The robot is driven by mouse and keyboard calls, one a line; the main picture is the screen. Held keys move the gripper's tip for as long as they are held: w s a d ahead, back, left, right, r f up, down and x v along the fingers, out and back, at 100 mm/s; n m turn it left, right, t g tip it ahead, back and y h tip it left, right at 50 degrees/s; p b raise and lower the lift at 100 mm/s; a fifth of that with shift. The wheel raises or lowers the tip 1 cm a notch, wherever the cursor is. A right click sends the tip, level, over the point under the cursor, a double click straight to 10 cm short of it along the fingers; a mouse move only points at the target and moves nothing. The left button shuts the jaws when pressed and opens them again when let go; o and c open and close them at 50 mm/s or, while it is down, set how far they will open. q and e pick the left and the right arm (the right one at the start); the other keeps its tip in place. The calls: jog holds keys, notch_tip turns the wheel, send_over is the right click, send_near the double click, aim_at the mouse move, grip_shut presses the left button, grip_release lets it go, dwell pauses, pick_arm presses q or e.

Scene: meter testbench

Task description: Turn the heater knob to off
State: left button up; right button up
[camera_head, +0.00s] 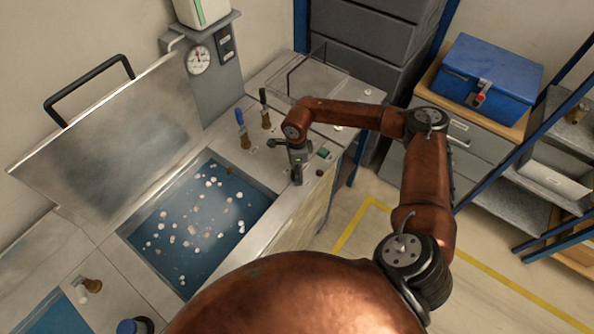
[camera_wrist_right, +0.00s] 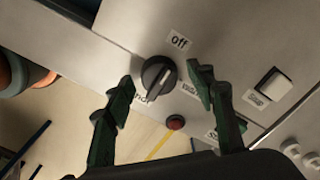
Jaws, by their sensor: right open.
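The heater knob (camera_wrist_right: 158,76) is a round black dial with a raised ridge on a metal panel in the right wrist view. Its ridge lies on a slant, and I cannot tell which end is the pointer. An "Off" label (camera_wrist_right: 179,42) is above and to the right of it, with partly covered labels lower down on both sides. My right gripper (camera_wrist_right: 160,80) is open, with one green-black finger on each side of the knob; contact cannot be made out. In the head view my right gripper (camera_head: 298,175) points down at the bench edge and hides the knob. My left gripper is not in view.
A red button (camera_wrist_right: 175,122) and a pale rocker switch (camera_wrist_right: 273,84) are close to the knob. A water basin (camera_head: 265,195) with floating pieces lies left of the gripper, its lid (camera_head: 115,140) raised. Brown-based handles (camera_head: 243,135) stand behind. A blue toolbox (camera_head: 490,75) sits at right.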

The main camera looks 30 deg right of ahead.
notch_tip(320, 180, up, 12)
dwell(0.5)
dwell(0.4)
